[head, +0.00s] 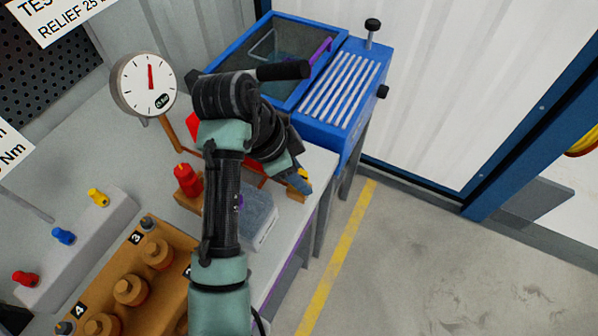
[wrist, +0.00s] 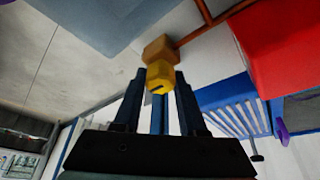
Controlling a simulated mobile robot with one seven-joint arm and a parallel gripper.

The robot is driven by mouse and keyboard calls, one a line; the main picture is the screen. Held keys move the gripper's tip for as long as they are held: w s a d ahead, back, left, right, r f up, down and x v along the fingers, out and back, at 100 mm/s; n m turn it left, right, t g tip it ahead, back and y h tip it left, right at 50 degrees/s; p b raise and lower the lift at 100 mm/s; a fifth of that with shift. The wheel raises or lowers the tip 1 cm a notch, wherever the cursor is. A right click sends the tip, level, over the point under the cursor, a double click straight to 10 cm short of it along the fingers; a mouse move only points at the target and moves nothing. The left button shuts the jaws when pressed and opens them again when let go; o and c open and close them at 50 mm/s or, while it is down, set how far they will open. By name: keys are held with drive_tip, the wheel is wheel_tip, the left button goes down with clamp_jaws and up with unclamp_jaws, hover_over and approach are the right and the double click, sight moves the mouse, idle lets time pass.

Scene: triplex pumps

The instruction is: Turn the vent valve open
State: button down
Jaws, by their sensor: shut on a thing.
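A small yellow knob (wrist: 160,78) with a dark mark on its face, apparently the vent valve, sits on an orange-brown fitting (wrist: 160,49) in the wrist view. My gripper (wrist: 159,84) is shut on the yellow knob, with a dark finger at either side. In the head view my gripper (head: 298,182) is at the right edge of the bench, and only a bit of yellow (head: 303,173) shows beside the fingers. My arm hides much of the valve's surroundings there.
A round gauge (head: 147,85) stands left of my arm, its red needle pointing near the top. A blue slatted bench unit (head: 342,85) is behind. A red knob (head: 187,180) and a grey box (head: 259,218) are close to my arm. The floor at right is clear.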

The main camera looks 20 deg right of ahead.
drive_tip(key=shift+r, duration=0.1)
drive_tip(key=n+p, duration=0.2)
drive_tip(key=n+t+p, duration=0.1)
drive_tip(key=p, duration=0.1)
drive_tip(key=shift+r+n+t, duration=0.2)
drive_tip(key=shift+n+t, duration=0.1)
drive_tip(key=shift+n, duration=0.1)
drive_tip(key=n+t+p, duration=0.1)
drive_tip(key=n+p, duration=0.1)
drive_tip(key=p, duration=0.1)
drive_tip(key=n+y+p, duration=0.1)
drive_tip(key=n+p, duration=0.1)
drive_tip(key=n, duration=0.1)
drive_tip(key=shift+s+n+t+p, duration=0.1)
drive_tip(key=shift+n+t+p, duration=0.2)
drive_tip(key=shift+t+p, duration=0.1)
drive_tip(key=n+p, duration=0.2)
drive_tip(key=n+t+y+p, duration=0.1)
drive_tip(key=n+p, duration=0.2)
drive_tip(key=shift+y, duration=0.3)
drive_tip(key=shift+f+n+t+y+p, duration=0.2)
drive_tip(key=shift+n+t+y+p, duration=0.3)
drive_tip(key=shift+n+p, duration=0.95)
drive_tip(key=shift+n+b, duration=0.4)
drive_tip(key=shift+n, duration=0.05)
drive_tip(key=shift+c, duration=2.3)
unclamp_jaws()
